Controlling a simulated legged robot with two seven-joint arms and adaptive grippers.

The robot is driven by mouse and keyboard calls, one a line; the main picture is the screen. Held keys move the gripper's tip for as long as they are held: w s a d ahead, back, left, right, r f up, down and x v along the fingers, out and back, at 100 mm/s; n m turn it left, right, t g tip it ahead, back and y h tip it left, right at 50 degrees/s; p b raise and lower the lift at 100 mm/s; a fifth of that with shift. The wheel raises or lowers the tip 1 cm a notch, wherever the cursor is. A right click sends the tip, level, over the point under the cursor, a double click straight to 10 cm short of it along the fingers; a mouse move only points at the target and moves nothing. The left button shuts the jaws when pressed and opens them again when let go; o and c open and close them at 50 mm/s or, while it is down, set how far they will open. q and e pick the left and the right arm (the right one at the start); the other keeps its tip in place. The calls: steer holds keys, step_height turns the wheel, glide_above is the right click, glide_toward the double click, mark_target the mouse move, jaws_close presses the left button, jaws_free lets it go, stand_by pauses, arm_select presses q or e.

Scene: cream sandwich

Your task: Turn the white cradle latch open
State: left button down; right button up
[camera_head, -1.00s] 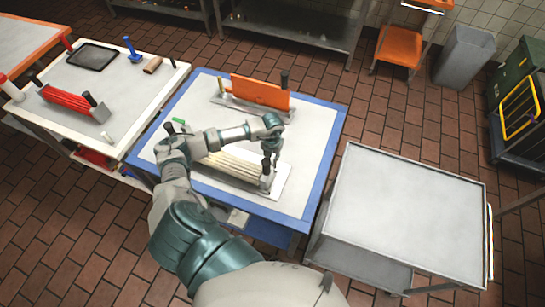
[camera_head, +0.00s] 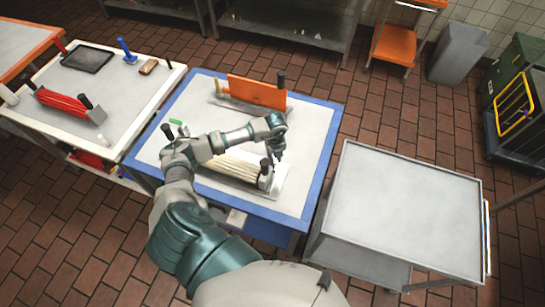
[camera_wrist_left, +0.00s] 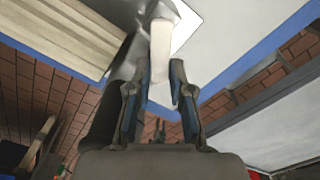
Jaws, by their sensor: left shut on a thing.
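The white cradle (camera_head: 238,167) with long cream slats lies on the blue-edged table, and a black knob (camera_head: 265,162) stands at its right end. My left gripper (camera_head: 279,158) is just right of this knob. In the left wrist view the cream slats (camera_wrist_left: 60,30) are at upper left. A white bar, which looks like the latch (camera_wrist_left: 161,42), lies between the fingertips of my left gripper (camera_wrist_left: 163,72), and the gripper is shut on it. How far the latch is turned cannot be told. My right gripper is not in view.
An orange block in a second cradle (camera_head: 256,91) stands at the back of the blue-edged table (camera_head: 325,130). A grey cart (camera_head: 405,205) with an empty top is on the right. A white table (camera_head: 125,105) with a red part (camera_head: 60,103) is on the left.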

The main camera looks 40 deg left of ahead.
arm_select(q)
steer(key=shift+w+d+n+p, duration=0.1)
steer(key=shift+w+n+p, duration=0.4)
steer(key=shift+n, duration=1.35)
steer(key=shift+w+d+n+p, duration=0.1)
steer(key=shift+w+n+p, duration=0.4)
steer(key=shift+n, duration=1.3)
steer(key=shift+w+d+n+p, duration=0.15)
steer(key=shift+w+n, duration=0.6)
steer(key=shift+n, duration=1.1)
steer(key=shift+a, duration=0.15)
steer(key=c, duration=1)
jaws_free()
steer(key=shift+w+f, duration=0.1)
steer(key=shift+w, duration=0.05)
steer(key=shift+c, duration=0.2)
